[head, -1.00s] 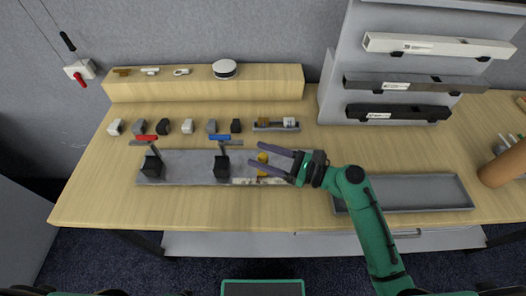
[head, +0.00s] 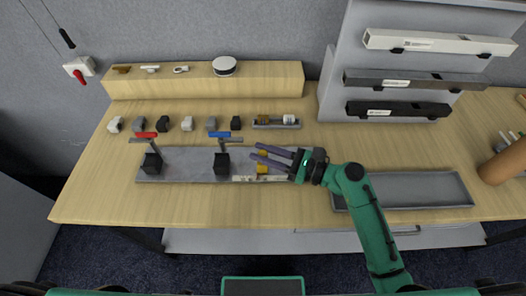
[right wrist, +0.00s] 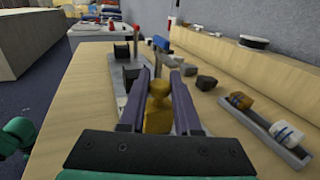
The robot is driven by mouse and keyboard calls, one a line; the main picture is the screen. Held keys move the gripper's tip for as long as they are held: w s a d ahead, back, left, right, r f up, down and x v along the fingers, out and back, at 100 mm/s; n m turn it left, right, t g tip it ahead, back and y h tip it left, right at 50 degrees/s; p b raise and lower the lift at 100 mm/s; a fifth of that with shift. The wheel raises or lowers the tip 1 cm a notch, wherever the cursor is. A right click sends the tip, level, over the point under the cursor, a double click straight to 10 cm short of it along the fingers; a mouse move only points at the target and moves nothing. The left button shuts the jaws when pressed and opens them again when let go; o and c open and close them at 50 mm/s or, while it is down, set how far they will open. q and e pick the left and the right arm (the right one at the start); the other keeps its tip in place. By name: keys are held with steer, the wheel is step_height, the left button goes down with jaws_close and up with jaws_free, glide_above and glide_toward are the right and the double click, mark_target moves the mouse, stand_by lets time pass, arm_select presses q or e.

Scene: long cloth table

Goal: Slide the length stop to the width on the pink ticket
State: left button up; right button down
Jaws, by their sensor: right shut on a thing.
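The length stop is a small yellow block with a knob (head: 262,168), at the right end of a grey metal fixture (head: 190,175). My right gripper (head: 254,152) reaches in from the right and is shut on it. In the right wrist view the yellow stop (right wrist: 158,118) stands upright between the two dark fingers (right wrist: 160,80). A whitish marked strip (head: 258,179) lies along the fixture's front edge by the stop; its marks are too small to read. No pink ticket can be made out. My left gripper is out of view.
Red-handled (head: 146,135) and blue-handled (head: 220,134) clamps stand on the fixture. Several small blocks and a small tray (head: 276,126) line up behind it. An empty grey tray (head: 410,207) lies to the right. A rack (head: 330,90) holds three bars. The front table strip is clear.

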steer(key=shift+r, duration=0.1)
stand_by(0.7)
steer(key=shift+a+r, duration=0.1)
steer(key=shift+a, duration=0.05)
steer(key=a+p, duration=0.1)
steer(key=a, duration=0.2)
steer(key=shift+a+p, duration=0.15)
steer(key=shift+p, duration=0.2)
steer(key=shift+a, duration=0.15)
steer(key=c, duration=0.6)
jaws_free()
